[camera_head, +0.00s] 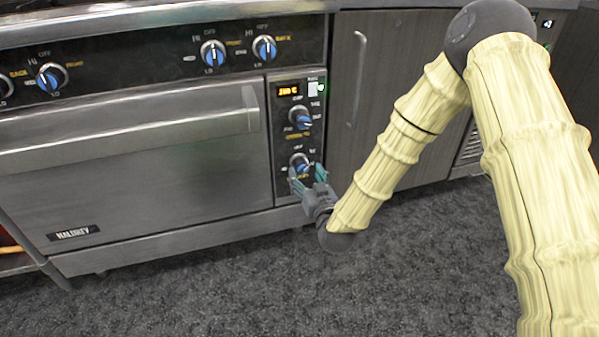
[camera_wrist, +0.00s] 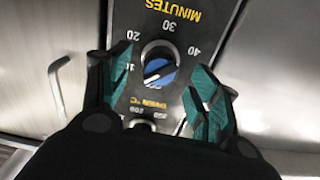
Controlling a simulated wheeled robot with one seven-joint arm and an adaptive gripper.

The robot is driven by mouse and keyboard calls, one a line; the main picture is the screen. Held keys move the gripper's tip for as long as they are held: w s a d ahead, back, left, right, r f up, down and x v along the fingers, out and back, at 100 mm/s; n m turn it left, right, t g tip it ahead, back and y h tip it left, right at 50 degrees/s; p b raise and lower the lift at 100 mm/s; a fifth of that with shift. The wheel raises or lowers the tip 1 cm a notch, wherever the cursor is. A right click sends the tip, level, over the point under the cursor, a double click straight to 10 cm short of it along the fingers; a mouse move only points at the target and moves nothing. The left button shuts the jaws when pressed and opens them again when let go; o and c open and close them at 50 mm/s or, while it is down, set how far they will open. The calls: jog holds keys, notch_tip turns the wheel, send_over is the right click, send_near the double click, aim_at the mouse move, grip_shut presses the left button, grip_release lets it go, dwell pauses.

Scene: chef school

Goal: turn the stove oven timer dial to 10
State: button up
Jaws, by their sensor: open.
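The oven timer dial (camera_head: 299,160) is the lower of two blue-and-black dials on the oven's side panel. In the wrist view the dial (camera_wrist: 158,66) sits in a pale ring beside the marks 10, 20, 30, 40 and the word MINUTES, seen upside down. My gripper (camera_head: 307,177) is open, with teal fingers, just in front of and slightly below the dial. In the wrist view my gripper (camera_wrist: 157,92) has one finger on each side of the dial; contact is not visible.
The oven temperature dial (camera_head: 300,117) and an orange display (camera_head: 289,90) are above. The oven door handle (camera_head: 130,135) juts out at left. Stove knobs (camera_head: 213,54) line the upper panel. A cabinet (camera_head: 395,60) stands at right. The visible carpet (camera_head: 200,290) in front is clear.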

aim_at(304, 171)
jog(key=shift+b+x, duration=0.7)
jog(key=shift+x, duration=1.6)
jog(key=shift+c, duration=0.3)
jog(key=shift+r, duration=0.1)
jog(key=c, duration=0.9)
